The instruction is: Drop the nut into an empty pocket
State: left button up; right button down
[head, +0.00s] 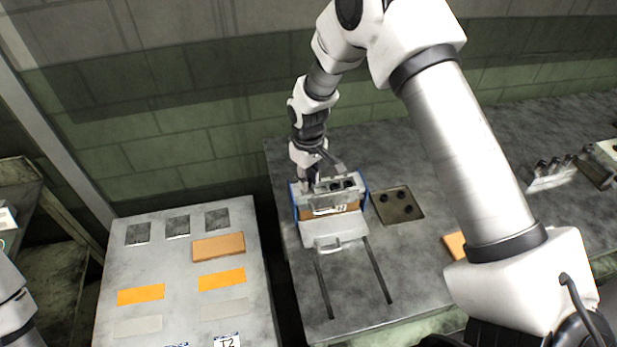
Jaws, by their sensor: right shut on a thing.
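A grey fixture box (331,231) with blue sides stands on the grey bench. Its top has a row of dark pockets (343,184), and the ones right of my gripper look empty. My right gripper (309,184) points down at the left part of this row, shut on the nut. The nut is too small and too covered by the fingers to make out. I cannot tell whether it is above a pocket or inside one. A part of my left arm shows at the lower left edge; its gripper is out of view.
A dark plate with several round holes (398,206) lies right of the box. An orange block (454,245) lies near my right arm. A separate table (184,285) at left carries an orange block (218,246) and flat coloured patches.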

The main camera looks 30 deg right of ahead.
jog(key=shift+f+b, duration=0.35)
jog(key=shift+f, duration=0.45)
jog(key=c, duration=0.9)
grip_release()
notch_tip(320, 180, up, 12)
